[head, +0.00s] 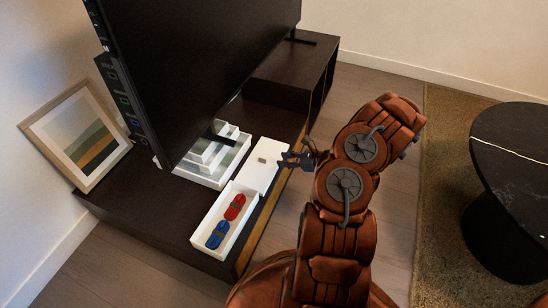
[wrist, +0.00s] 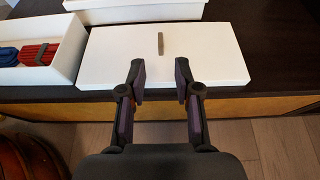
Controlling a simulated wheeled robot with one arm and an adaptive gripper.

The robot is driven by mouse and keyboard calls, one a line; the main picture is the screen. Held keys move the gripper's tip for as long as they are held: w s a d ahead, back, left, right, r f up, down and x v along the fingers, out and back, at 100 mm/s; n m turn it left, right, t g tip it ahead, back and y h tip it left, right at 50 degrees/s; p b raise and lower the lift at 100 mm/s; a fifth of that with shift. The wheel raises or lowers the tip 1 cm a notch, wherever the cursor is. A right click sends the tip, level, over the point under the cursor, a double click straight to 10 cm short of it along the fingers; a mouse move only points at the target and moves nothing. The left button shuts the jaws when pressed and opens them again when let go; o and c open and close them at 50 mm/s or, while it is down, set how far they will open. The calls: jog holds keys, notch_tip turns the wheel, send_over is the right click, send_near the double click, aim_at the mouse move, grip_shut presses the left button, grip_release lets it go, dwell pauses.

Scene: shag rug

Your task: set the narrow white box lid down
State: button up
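The narrow white box lid (head: 262,172) lies flat on the dark TV stand, beside the open white box (head: 206,238). In the wrist view the lid (wrist: 205,58) shows a small grey handle (wrist: 160,43) on top. Its near edge lies along the stand's front edge. My gripper (wrist: 158,70) is open, with its two fingers apart and nothing between them. The fingertips overlap the lid's near part in that view, short of the handle; I cannot tell if they touch it. In the head view my gripper (head: 284,159) is at the lid's right side.
The open box holds a red item (head: 235,207) and a blue item (head: 218,235). Stacked white trays (head: 196,173) stand behind the lid, close to the large TV (head: 190,60). A framed picture (head: 78,135) leans at the left. A round black table (head: 515,140) stands at right.

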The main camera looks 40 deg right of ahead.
jog(key=a+r+n+g+y, duration=0.4)
jog(key=a+r+n, duration=0.4)
jog(key=a+r, duration=0.55)
jog(key=s+a+r+n+g, duration=0.3)
jog(key=a+r+n, duration=0.2)
jog(key=a, duration=0.2)
jog(key=s+a+r+n+g, duration=0.4)
jog(key=a+r, duration=0.1)
jog(key=a, duration=0.3)
jog(key=s+a+r+n+g+h, duration=0.2)
jog(key=s+a+n, duration=0.15)
jog(key=s, duration=0.25)
jog(key=s+a+r+n+g+h, duration=0.2)
jog(key=s+n, duration=0.2)
jog(key=s, duration=0.2)
jog(key=s+d+r+n+h, duration=0.1)
jog(key=s+d+n+h, duration=0.1)
jog(key=s, duration=0.5)
jog(key=s+d+r+n+h, duration=0.1)
jog(key=s+d+n+h, duration=0.2)
jog(key=s+h, duration=0.2)
jog(key=shift+s+d+r+p, duration=0.3)
jog(key=shift+s+r+p, duration=0.1)
jog(key=shift+s, duration=0.7)
jog(key=shift+n, duration=0.25)
